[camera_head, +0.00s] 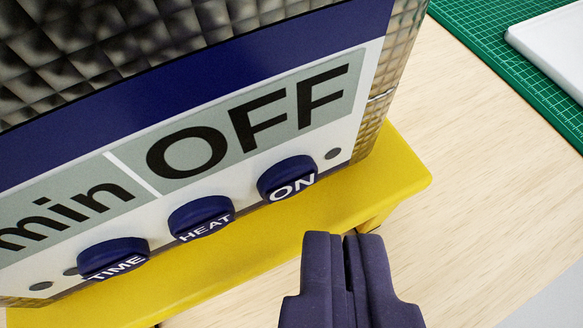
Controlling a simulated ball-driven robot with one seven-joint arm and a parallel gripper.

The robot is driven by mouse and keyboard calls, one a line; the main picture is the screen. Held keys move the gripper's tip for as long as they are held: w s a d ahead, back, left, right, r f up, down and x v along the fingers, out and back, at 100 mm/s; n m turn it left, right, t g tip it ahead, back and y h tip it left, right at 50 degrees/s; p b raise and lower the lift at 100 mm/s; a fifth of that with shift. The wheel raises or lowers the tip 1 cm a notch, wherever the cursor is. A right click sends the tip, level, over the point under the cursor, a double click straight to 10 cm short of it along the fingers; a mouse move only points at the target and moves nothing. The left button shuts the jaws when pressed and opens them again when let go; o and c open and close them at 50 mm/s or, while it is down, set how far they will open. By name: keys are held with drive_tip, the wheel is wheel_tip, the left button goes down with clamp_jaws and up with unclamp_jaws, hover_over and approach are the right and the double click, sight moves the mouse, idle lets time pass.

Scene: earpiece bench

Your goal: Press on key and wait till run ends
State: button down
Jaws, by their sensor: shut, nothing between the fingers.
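The device's front panel (352,142) fills the left and middle of the view, tilted in the picture. Its display (225,128) reads "OFF", with "min" to the left. The dark blue ON key (286,175) is the rightmost of three round keys. The HEAT key (201,215) and the TIME key (112,256) lie to its left. My gripper (344,236) is shut and empty, below and to the right of the ON key in the picture. A visible gap separates its fingertips from the key.
The device stands on a yellow stand (405,180) on a pale wooden bench (470,190). A green cutting mat (480,35) with a white object (550,45) is at the top right. The bench right of the stand is clear.

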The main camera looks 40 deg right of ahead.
drive_tip(key=shift+w, duration=0.1)
drive_tip(key=shift+w+d, duration=0.1)
drive_tip(key=shift+w, duration=0.25)
drive_tip(key=shift+w, duration=0.35)
idle(0.7)
drive_tip(key=shift+s, duration=0.8)
drive_tip(key=s, duration=0.2)
drive_tip(key=s+a+b, duration=0.1)
drive_tip(key=s, duration=0.2)
drive_tip(key=shift+a, duration=0.2)
drive_tip(key=shift+w, duration=0.1)
idle(0.6)
